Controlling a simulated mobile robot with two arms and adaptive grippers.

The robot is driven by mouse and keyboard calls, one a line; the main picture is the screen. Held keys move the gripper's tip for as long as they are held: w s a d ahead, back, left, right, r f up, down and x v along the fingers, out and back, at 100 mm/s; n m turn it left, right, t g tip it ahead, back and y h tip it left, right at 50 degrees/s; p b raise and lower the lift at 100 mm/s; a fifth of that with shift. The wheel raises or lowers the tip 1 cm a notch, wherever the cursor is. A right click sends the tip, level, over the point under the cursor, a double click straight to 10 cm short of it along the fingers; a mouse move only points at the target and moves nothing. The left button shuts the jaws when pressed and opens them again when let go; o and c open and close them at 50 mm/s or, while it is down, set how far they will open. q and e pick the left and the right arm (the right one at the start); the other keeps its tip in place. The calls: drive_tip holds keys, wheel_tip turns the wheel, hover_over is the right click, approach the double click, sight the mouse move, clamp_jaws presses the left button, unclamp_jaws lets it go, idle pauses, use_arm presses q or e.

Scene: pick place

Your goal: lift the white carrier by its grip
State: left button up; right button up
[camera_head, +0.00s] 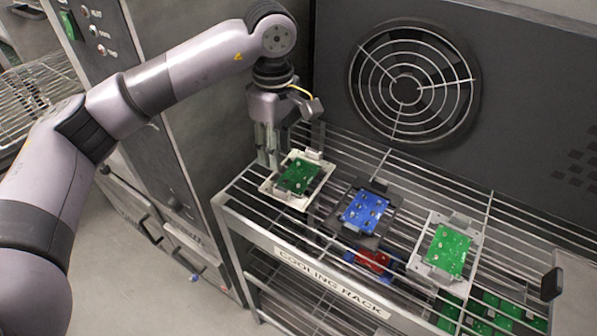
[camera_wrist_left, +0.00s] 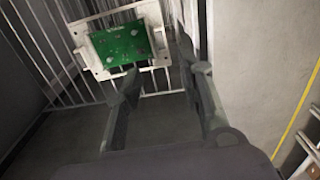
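The white carrier (camera_head: 285,193) lies on the top shelf at its left end and bears a green circuit board (camera_head: 298,176). A small upright block, maybe its grip (camera_head: 313,155), stands at its far edge. My left gripper (camera_head: 268,158) points down beside the carrier's far left corner. In the left wrist view, the white carrier (camera_wrist_left: 88,58) with its board shows beyond the fingers of my left gripper (camera_wrist_left: 160,65). The fingers are apart with nothing held between them. Whether a finger touches the carrier cannot be told. My right gripper is not seen.
A dark carrier (camera_head: 352,232) with a blue board and a pale grey carrier (camera_head: 432,268) with a green board lie to the right on the wire cooling rack (camera_head: 232,208). More boards lie on a lower level. A fan grille (camera_head: 408,88) is on the wall behind.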

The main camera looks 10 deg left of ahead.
use_arm(q)
drive_tip(key=p, duration=0.1)
hover_over(278, 187)
drive_tip(key=f, duration=0.5)
drive_tip(key=shift+d+f, duration=0.1)
drive_tip(key=shift+d, duration=0.15)
drive_tip(key=shift+f+p, duration=0.4)
drive_tip(key=shift+f, duration=0.15)
drive_tip(key=f, duration=0.1)
drive_tip(key=f+p, duration=0.1)
drive_tip(key=f, duration=0.1)
drive_tip(key=shift+a+f, duration=0.2)
drive_tip(key=shift+f, duration=0.5)
clamp_jaws()
